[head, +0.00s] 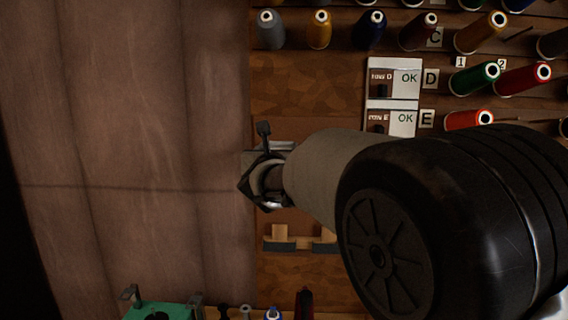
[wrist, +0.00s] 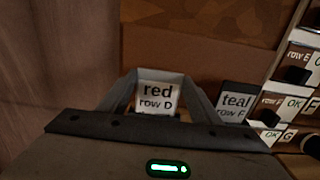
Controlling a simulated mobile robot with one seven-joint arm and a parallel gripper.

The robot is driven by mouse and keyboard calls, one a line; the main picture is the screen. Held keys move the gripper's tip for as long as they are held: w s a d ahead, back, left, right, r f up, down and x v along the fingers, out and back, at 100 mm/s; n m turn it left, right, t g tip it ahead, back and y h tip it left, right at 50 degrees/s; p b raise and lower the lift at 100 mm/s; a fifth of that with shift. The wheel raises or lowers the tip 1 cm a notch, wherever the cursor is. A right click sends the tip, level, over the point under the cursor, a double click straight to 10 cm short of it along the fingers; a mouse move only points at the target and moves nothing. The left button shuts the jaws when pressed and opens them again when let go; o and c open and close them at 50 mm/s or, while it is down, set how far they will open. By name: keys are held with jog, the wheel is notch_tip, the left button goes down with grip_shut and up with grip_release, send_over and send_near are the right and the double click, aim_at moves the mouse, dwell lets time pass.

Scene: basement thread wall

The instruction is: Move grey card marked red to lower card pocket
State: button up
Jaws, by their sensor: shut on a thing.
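My gripper (head: 262,178) is shut on the grey card marked red (wrist: 158,93). In the wrist view the card sits between the two fingers, its label facing the camera and reading "red row D", with the lower line partly cut off. In the head view my gripper is in front of the brown board, left of the row signs; the card is hard to make out there. Below it are small wooden blocks with a dark lip (head: 280,243), which look like card pockets. My arm covers the right part of this ledge. Which is the lower pocket is unclear.
A card marked teal (wrist: 235,103) stands right of the held card in the wrist view. A brown curtain (head: 130,150) hangs at the left. A green object (head: 160,311) is at the bottom.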

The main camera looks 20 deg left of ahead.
jog(key=shift+r+p, duration=1.4)
jog(key=shift+r, duration=1.15)
jog(key=shift+f, duration=0.2)
